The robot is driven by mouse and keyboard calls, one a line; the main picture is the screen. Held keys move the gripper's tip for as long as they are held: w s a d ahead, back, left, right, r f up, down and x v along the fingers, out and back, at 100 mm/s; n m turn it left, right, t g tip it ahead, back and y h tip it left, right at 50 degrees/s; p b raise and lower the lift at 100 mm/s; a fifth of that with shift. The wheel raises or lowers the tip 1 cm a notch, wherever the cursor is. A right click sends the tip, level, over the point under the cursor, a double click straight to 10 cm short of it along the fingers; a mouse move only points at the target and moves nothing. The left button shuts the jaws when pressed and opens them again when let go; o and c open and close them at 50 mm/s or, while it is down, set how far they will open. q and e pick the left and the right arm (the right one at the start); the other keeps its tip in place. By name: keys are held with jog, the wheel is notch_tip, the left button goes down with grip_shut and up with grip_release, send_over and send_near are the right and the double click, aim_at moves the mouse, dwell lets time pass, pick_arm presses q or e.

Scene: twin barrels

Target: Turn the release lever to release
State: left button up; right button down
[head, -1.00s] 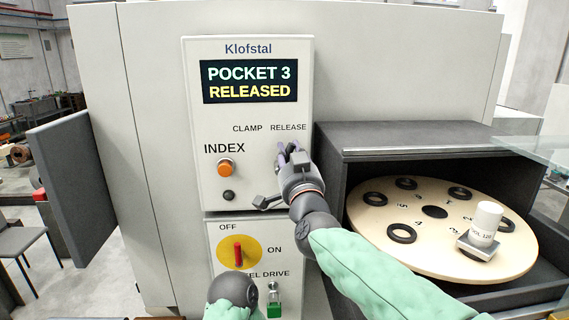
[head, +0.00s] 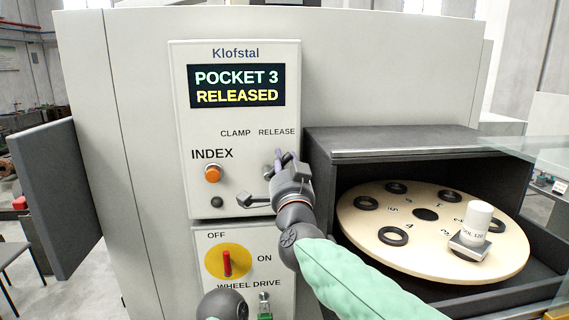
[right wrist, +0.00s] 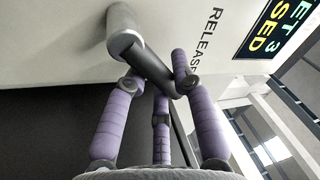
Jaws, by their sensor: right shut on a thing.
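The release lever (right wrist: 152,66) shows in the right wrist view as a dark grey bar on a round grey hub at the pale panel. My right gripper (right wrist: 158,84) is shut on its bar, with purple fingers around it. In the head view my right gripper (head: 280,160) is just below the word RELEASE, and hides most of the lever. The display (head: 236,86) reads POCKET 3 RELEASED. My left gripper is not in view; only a round dark joint of my left arm shows at the bottom edge.
An orange INDEX button (head: 212,174) and a red switch (head: 227,263) on a yellow disc are left of my right arm.

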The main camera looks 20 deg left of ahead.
jog(key=shift+f, duration=0.1)
jog(key=c, duration=1)
grip_release()
jog(key=v, duration=1.2)
